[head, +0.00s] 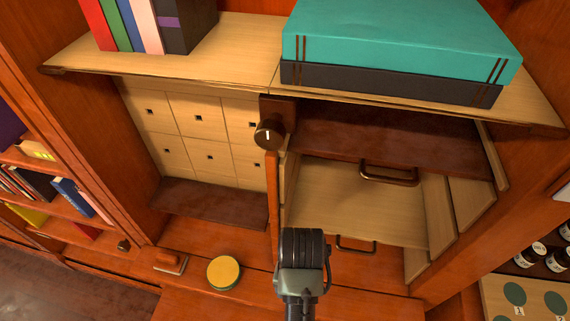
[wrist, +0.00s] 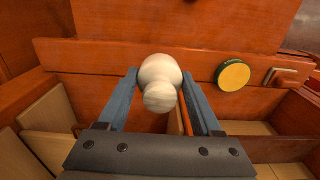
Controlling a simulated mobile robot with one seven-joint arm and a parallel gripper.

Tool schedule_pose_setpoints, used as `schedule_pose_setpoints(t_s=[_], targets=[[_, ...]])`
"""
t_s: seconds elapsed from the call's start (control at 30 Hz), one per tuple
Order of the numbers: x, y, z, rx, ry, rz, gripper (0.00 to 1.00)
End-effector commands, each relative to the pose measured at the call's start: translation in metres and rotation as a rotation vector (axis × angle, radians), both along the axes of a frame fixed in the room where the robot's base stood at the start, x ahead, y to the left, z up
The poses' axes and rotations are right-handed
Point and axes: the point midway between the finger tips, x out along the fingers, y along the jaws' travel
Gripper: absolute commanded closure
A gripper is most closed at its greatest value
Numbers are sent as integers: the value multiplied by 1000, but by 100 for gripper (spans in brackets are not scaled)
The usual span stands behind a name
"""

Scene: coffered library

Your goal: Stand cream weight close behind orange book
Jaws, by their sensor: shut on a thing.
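The cream weight (wrist: 160,80) is a rounded, knobbed piece. In the wrist view it sits between the two blue-grey fingers of my gripper (wrist: 160,76), which is shut on it. In the head view my gripper (head: 303,246) is in front of the open drawer unit, right of the yellow disc, and its body hides the weight. I cannot pick out an orange book for certain. The upright books (head: 148,24) on the upper shelf at left look red, green, blue, pink and black.
A large teal box (head: 400,40) lies on a dark one on the upper shelf (head: 230,60). An open drawer (head: 355,205) is at right. A yellow disc (head: 224,272) and a small wooden block (head: 171,262) are on the lower ledge. A dark knob (head: 268,133) juts out.

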Motion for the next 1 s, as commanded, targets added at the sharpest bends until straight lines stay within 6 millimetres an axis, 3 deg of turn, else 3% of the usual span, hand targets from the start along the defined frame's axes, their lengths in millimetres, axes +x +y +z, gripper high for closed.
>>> schedule_pose_setpoints(t_s=[0.1,0.23,0.8,0.87,1.0], targets=[[7,21,10,-2,-3,162,100],[9,30,14,-1,-2,241,100],[9,31,13,-2,-1,250,100],[7,31,7,-1,2,250,100],[0,31,-35,0,10,249,100]])
